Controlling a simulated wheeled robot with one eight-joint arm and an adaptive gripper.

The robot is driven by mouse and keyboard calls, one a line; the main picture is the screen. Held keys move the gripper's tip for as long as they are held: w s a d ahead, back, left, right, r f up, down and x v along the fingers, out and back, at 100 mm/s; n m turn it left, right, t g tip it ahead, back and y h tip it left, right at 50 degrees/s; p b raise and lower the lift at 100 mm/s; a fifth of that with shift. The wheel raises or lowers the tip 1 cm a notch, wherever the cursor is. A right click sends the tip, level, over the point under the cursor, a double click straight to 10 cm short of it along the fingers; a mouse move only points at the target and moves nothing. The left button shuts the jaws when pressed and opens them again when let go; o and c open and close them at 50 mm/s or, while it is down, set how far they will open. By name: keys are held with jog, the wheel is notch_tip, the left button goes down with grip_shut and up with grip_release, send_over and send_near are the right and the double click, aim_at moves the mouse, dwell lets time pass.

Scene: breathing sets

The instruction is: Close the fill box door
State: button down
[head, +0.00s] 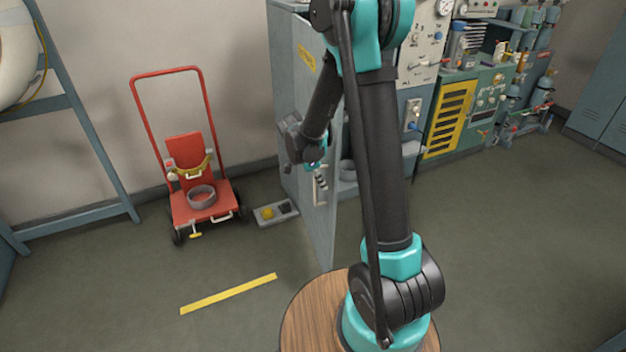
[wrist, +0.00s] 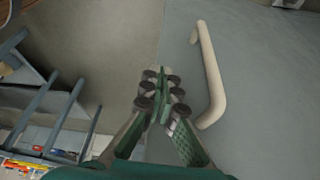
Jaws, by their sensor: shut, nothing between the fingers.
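The fill box door (head: 309,100) is a tall grey-blue panel with a yellow label, standing open and swung out from its cabinet (head: 280,70). Its pale bar handle (head: 320,186) is on the face turned left. In the wrist view the door (wrist: 262,95) fills the right side and the handle (wrist: 213,80) runs upright. In the wrist view my gripper (wrist: 161,88) is shut and empty, left of the handle near the door's edge. I cannot tell whether it touches the door.
A red hand cart (head: 200,195) stands left of the cabinet. A small grey box with a yellow button (head: 268,212) lies on the floor between them. A yellow floor stripe (head: 228,294) is in front. Equipment panels (head: 450,115) line the back right. The floor at right is clear.

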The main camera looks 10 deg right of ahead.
jog(key=shift+w+d, duration=0.15)
jog(key=shift+d, duration=0.7)
jog(key=shift+d, duration=0.1)
